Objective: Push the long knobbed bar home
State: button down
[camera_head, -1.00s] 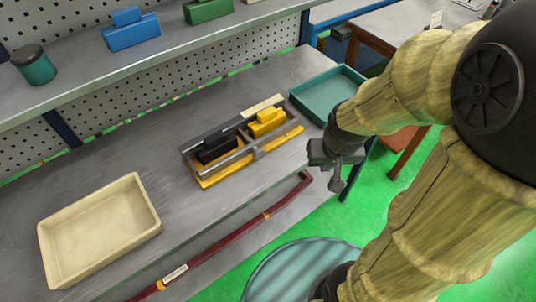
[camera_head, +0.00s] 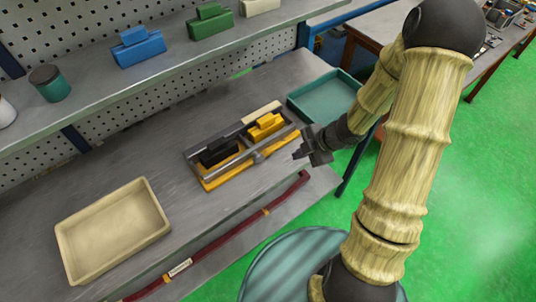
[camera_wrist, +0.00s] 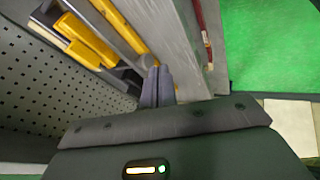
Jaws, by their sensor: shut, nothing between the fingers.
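The long grey knobbed bar (camera_head: 233,168) lies along the near side of a yellow-based fixture (camera_head: 222,181) on the bench. Its knob (camera_head: 258,157) stands out near the middle. A black block (camera_head: 217,155) and a yellow block (camera_head: 265,127) sit in the fixture behind the bar. My gripper (camera_head: 299,153) is shut and empty, just off the right end of the fixture. Its fingertips also show in the wrist view (camera_wrist: 158,76), close to the end of a grey bar (camera_wrist: 138,62); I cannot tell whether they touch.
A cream tray (camera_head: 160,213) stands at the front left, and a teal tray (camera_head: 298,107) behind the gripper. A dark red bar (camera_head: 235,242) runs along the bench front. Blue (camera_head: 138,50) and green (camera_head: 210,24) blocks stand on the shelf. Bench between cream tray and fixture is clear.

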aim_at(255, 154)
jog(key=shift+s+a+f+n+g+y, duration=0.1)
jog(key=shift+s+a+n+g+y, duration=0.2)
jog(key=shift+s+a+n+y, duration=0.45)
jog(key=shift+w+d, duration=0.15)
jog(key=shift+d, duration=0.05)
jog(key=b+x, duration=0.2)
jog(key=x, duration=0.7)
jog(key=shift+d+f, duration=0.1)
jog(key=shift+f, duration=0.05)
jog(key=shift+w+a+f+p, duration=0.15)
jog(key=shift+w+a+p, duration=0.55)
jog(key=shift+w+a, duration=0.45)
jog(key=shift+w+a+f, duration=0.15)
jog(key=shift+w+a, duration=0.15)
jog(key=shift+w, duration=0.2)
